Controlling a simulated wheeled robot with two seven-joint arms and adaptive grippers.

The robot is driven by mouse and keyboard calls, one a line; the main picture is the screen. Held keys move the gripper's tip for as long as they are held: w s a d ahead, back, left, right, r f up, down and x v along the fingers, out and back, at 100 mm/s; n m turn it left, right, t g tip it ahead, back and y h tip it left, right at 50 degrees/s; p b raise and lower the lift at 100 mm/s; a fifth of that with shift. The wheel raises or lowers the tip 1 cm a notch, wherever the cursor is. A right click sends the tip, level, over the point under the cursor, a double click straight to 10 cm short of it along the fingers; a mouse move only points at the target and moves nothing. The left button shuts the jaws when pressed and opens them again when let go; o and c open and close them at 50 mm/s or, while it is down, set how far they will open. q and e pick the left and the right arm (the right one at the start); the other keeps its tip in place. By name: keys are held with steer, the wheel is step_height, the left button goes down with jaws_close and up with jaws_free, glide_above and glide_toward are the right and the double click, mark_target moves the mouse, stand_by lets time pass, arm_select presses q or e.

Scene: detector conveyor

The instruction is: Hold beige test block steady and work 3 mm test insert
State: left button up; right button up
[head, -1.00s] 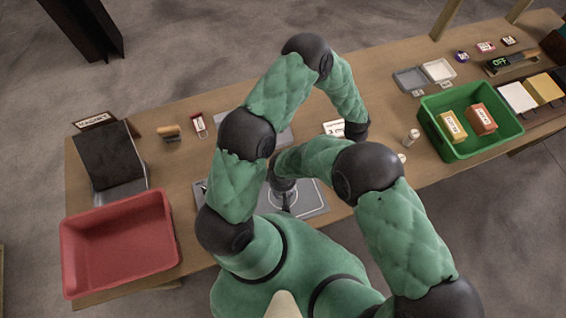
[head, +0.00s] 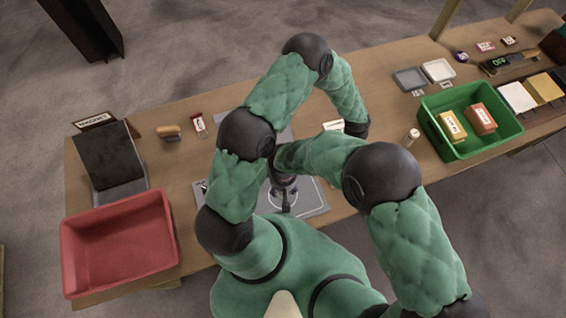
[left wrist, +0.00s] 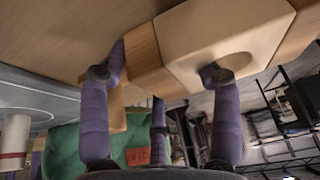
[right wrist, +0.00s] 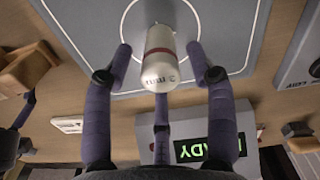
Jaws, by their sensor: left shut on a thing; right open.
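The beige test block (left wrist: 225,40), with a round recess in its face, is between the fingers of my left gripper (left wrist: 160,72), which is shut on it. The block and a left finger also show at the left edge of the right wrist view (right wrist: 28,68). The test insert (right wrist: 159,58), a white cylinder with a red band and a partly readable "mm" label, is at the ring marking on a grey plate (right wrist: 240,20). My right gripper (right wrist: 159,58) is open, its fingers on either side of the insert. In the head view my arms hide the block and insert.
A box with a green lit display (right wrist: 210,148) is close to the right gripper. A red bin (head: 120,245) is at the left, beside a dark sloped panel (head: 108,158). A green bin (head: 490,145) with two blocks is at the right. A small white cylinder (head: 412,136) stands near it.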

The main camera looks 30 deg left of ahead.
steer(key=shift+o, duration=0.4)
step_height(320, 180, up, 4)
steer(key=shift+f, duration=0.25)
steer(key=r+n, duration=0.3)
steer(key=r, duration=0.1)
steer(key=d+r+n+y, duration=0.1)
steer(key=r+n, duration=0.1)
steer(key=shift+w+n, duration=0.3)
steer(key=f, duration=0.3)
steer(key=f+n, duration=0.1)
steer(key=f, duration=0.2)
steer(key=a+f+n, duration=0.1)
steer(key=f, duration=0.3)
steer(key=shift+s, duration=0.3)
jaws_close()
